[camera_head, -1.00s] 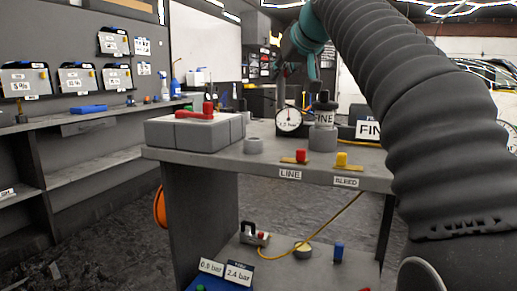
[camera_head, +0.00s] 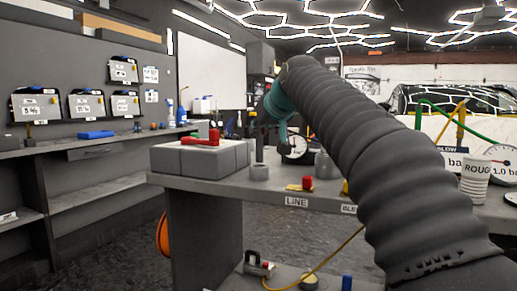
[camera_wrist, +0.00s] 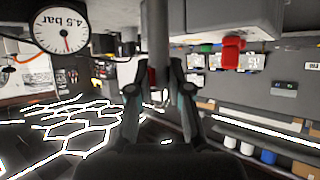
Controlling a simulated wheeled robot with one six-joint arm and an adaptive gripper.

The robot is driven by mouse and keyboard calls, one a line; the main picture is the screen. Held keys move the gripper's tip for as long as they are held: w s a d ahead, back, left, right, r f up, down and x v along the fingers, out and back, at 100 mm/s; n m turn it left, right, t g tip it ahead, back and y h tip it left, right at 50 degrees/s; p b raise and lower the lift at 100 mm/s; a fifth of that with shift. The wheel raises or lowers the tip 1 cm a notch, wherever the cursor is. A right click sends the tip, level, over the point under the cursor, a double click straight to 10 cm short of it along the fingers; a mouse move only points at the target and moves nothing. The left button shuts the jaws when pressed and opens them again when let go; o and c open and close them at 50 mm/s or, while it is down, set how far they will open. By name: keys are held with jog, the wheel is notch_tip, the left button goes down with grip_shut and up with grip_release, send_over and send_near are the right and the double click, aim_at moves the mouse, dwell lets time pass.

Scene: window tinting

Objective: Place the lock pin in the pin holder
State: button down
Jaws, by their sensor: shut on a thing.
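The lock pin appears to be the dark grey upright cylinder (camera_head: 259,147), and in the wrist view (camera_wrist: 157,35) it runs straight out between the fingers. My gripper (camera_wrist: 155,80) is shut on it; in the head view the gripper is small and partly hidden by my arm. The pin holder seems to be the low grey round piece (camera_head: 259,173) on the bench, right of the grey block. The pin stands upright directly over it in the head view. I cannot tell whether its lower end is inside or just above.
A grey block (camera_head: 222,156) with a red handle (camera_head: 203,138) is close left of the pin. A gauge (camera_head: 294,147) and a grey cylinder (camera_head: 325,164) are to its right. A red piece (camera_head: 307,183) sits near the bench (camera_head: 240,192) edge.

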aim_at(260, 143)
jog(key=shift+a+f+b, duration=0.15)
jog(key=shift+f+b, duration=0.75)
jog(key=shift+f, duration=1.2)
jog(key=shift+f, duration=0.1)
jog(key=c, duration=1.1)
grip_release()
jog(key=shift+s+r, duration=0.15)
jog(key=shift+r, duration=0.1)
jog(key=v, duration=1.1)
jog(key=shift+s, duration=0.25)
jog(key=shift+d, duration=0.25)
